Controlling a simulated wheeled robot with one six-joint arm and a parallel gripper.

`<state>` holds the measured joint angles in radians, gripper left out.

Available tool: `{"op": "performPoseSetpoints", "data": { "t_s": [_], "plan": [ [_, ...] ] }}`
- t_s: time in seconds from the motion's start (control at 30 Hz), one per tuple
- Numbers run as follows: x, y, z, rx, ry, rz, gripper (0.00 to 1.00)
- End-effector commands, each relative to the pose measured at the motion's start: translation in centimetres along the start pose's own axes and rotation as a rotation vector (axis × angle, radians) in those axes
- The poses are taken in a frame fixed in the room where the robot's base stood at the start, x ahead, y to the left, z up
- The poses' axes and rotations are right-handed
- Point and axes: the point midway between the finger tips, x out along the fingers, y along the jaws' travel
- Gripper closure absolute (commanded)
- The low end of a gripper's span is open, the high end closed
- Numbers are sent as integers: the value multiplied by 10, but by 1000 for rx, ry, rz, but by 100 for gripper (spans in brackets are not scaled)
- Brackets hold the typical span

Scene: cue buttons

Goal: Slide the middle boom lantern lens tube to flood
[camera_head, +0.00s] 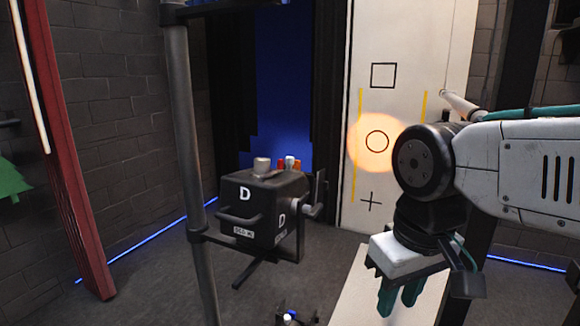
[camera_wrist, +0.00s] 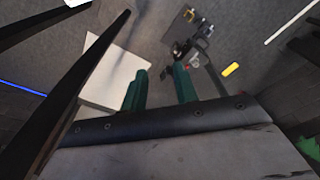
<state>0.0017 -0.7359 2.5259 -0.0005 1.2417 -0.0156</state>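A black box lantern marked D (camera_head: 262,208) hangs beside a dark vertical pole (camera_head: 180,120) in the head view. Its top carries a beige knob (camera_head: 262,166) and smaller white and orange parts; a handle sticks out at its front left. I cannot tell whether it is the middle boom lantern, nor which part is its lens tube. My gripper (camera_head: 400,296) points down, well to the right of the lantern and apart from it. Its teal fingers are apart with nothing between them, as the wrist view (camera_wrist: 160,82) also shows.
A white panel (camera_head: 400,60) with a square, circle and cross stands behind; an orange light spot covers the circle. A pale slab (camera_head: 352,295) lies below my gripper. A red post (camera_head: 65,170) stands at left. A partly cut-off dark object (camera_head: 296,319) is at the bottom edge.

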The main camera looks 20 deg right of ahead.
Motion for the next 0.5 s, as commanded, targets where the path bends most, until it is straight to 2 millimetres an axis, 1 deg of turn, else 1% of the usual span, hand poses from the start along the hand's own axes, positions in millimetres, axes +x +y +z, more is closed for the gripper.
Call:
{"op": "performPoseSetpoints", "data": {
  "t_s": [0.07, 0.17, 0.2, 0.27, 0.3, 0.37, 0.4, 0.47, 0.5],
  "plan": [
    [-17, 1, -21, -26, -9, -5, 71],
    [-48, -1, -60, -80, -27, -17, 71],
    [-61, -2, -79, -107, -36, -23, 71],
    [-79, -3, -108, -150, -49, -32, 71],
    [-89, -4, -127, -177, -57, -39, 71],
    [-104, -5, -156, -219, -69, -50, 71],
    [-112, -6, -175, -247, -76, -57, 71],
    [-123, -7, -204, -289, -87, -69, 71],
    [-129, -8, -223, -318, -93, -76, 71]
  ]
}}
